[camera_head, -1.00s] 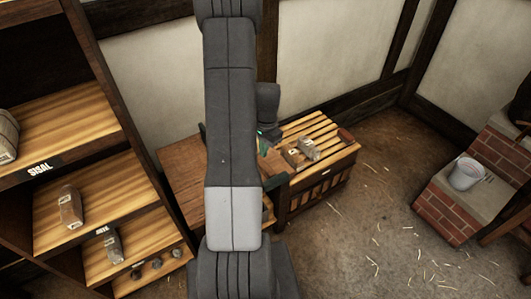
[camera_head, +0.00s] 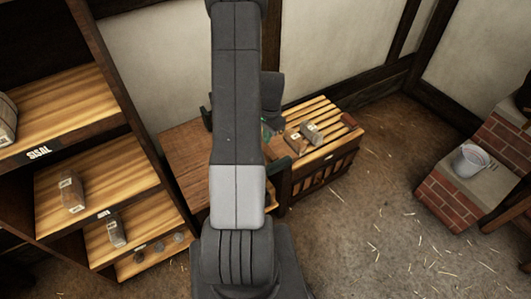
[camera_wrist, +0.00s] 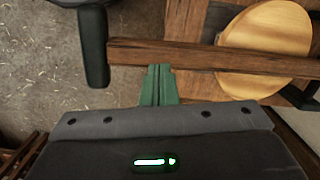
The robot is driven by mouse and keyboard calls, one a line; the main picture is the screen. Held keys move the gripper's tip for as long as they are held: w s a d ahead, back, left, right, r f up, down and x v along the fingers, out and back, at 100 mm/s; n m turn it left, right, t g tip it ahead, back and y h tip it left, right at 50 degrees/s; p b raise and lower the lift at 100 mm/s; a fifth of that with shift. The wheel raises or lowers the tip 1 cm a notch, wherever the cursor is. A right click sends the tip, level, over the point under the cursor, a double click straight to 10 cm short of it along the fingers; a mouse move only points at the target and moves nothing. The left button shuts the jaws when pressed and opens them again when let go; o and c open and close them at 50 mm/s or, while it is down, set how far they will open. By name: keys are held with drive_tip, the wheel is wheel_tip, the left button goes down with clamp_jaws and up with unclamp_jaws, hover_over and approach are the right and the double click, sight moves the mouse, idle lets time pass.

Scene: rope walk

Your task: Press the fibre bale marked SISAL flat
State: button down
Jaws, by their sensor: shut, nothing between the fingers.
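A SISAL sign (camera_head: 39,152) is on the edge of a shelf at the left of the head view. Two small tagged bales lie on a slatted wooden rack, a brown one (camera_head: 293,140) and a greyer one (camera_head: 312,133). Other tagged bales, a brown one (camera_head: 72,195) and a grey one (camera_head: 116,231), stand on the lower shelves. I cannot read any bale's tag. My gripper (camera_wrist: 157,72) has green fingers, shut together with nothing between them, beside a wooden bar in the wrist view. My arm mostly hides it in the head view.
A brown table (camera_head: 195,150) adjoins the slatted rack (camera_head: 340,143). A metal bucket (camera_head: 471,159) rests on brickwork (camera_head: 447,200). Straw-strewn floor (camera_head: 380,220) is open.

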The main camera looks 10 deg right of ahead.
drive_tip(key=shift+s+a+f+b, duration=0.15)
drive_tip(key=shift+f+b, duration=0.6)
drive_tip(key=shift+f, duration=1.2)
drive_tip(key=shift+f, duration=0.1)
